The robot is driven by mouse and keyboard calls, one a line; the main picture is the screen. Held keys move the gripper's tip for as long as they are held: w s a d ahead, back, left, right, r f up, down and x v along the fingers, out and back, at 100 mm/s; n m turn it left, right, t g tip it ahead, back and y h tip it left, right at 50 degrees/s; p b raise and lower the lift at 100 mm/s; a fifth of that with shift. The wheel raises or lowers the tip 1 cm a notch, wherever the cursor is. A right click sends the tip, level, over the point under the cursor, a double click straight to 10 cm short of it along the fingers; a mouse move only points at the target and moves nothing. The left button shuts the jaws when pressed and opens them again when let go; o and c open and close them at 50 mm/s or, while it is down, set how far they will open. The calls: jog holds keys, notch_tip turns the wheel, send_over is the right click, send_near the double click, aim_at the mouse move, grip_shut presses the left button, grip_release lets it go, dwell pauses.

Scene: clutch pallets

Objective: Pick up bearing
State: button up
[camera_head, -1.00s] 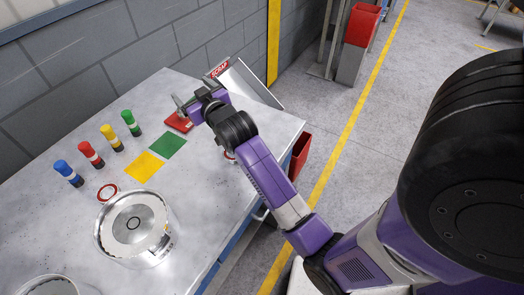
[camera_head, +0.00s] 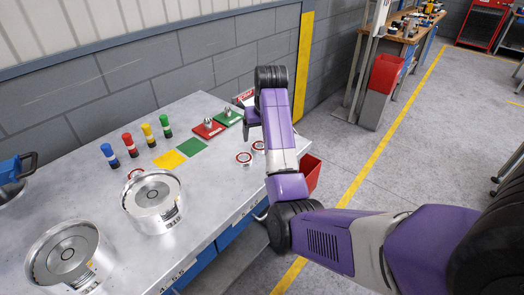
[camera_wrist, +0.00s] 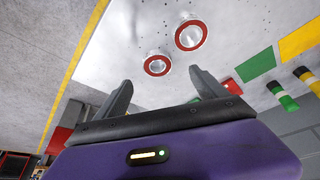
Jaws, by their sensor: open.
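Two round, red-rimmed silver parts that look like bearings stand on the grey worktable (camera_head: 215,205). One bearing (camera_head: 243,158) is near the table's right side, and the other bearing (camera_head: 258,146) is just behind it, near my arm. In the wrist view, a smaller-looking bearing (camera_wrist: 157,65) lies just beyond the gap between my fingers, and a larger-looking bearing (camera_wrist: 190,36) is further up and right. My gripper (camera_wrist: 160,76) is open and empty, apart from both. In the head view my arm partly hides the gripper.
Red (camera_head: 208,130) and green (camera_head: 229,118) plates hold small metal parts. Yellow (camera_head: 170,160) and green (camera_head: 193,147) squares lie nearby. Several coloured cylinders (camera_head: 129,146) stand at left. Large metal housings (camera_head: 153,200) (camera_head: 68,253) stand at the front left. A red bin (camera_head: 311,172) is beside the table.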

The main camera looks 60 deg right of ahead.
aim_at(260, 143)
jog(key=x, duration=0.5)
jog(key=p+x, duration=0.1)
jog(key=x, duration=0.1)
jog(key=shift+s+d+f, duration=0.1)
jog(key=shift+d+f, duration=0.1)
jog(key=shift+d, duration=0.15)
jog(key=shift+r, duration=0.1)
jog(key=c, duration=1.7)
jog(key=shift+c, duration=0.2)
